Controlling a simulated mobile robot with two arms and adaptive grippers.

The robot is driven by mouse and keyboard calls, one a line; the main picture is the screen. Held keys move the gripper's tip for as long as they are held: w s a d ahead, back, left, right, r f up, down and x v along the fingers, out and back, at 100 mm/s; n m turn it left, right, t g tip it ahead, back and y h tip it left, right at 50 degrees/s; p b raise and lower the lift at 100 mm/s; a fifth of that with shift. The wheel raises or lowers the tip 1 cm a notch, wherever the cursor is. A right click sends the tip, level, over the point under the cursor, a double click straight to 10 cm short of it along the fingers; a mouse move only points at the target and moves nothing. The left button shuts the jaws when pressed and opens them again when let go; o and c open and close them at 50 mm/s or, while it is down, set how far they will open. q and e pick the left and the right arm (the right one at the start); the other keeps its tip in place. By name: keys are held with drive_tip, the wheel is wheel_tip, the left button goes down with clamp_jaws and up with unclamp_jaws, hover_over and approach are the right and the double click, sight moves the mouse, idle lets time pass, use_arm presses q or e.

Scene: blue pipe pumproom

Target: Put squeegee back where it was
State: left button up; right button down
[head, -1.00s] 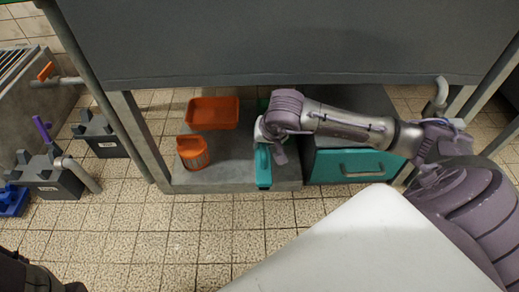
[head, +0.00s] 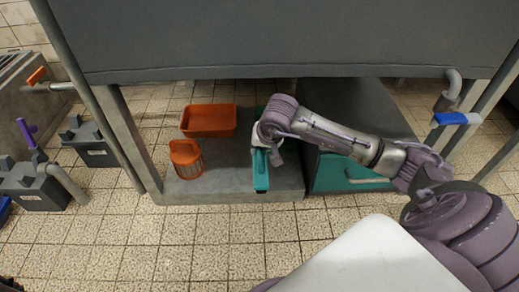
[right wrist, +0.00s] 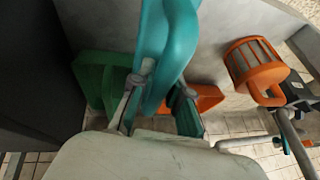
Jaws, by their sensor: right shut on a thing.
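My right gripper (head: 264,147) is shut on the teal squeegee (head: 261,172) at the lower shelf under the grey bench. The squeegee points toward the shelf's front edge; whether it touches the shelf I cannot tell. In the right wrist view, the two fingers (right wrist: 160,92) close around the teal body (right wrist: 170,45), and part of it is hidden behind the gripper. My left gripper is not in view.
On the lower shelf (head: 232,185), an orange tray (head: 209,121) and an orange basket (head: 186,160) stand left of the squeegee. A green thing (right wrist: 92,78) lies beside it. A grey cabinet with a teal drawer (head: 340,172) stands right. Tiled floor in front is clear.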

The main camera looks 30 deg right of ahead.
drive_tip(key=shift+f+b, duration=0.45)
drive_tip(key=shift+f, duration=0.2)
drive_tip(key=c, duration=1.1)
unclamp_jaws()
drive_tip(key=shift+c, duration=0.2)
drive_tip(key=p+v, duration=0.8)
drive_tip(key=v, duration=0.5)
drive_tip(key=shift+w+r, duration=0.2)
drive_tip(key=shift+a, duration=0.1)
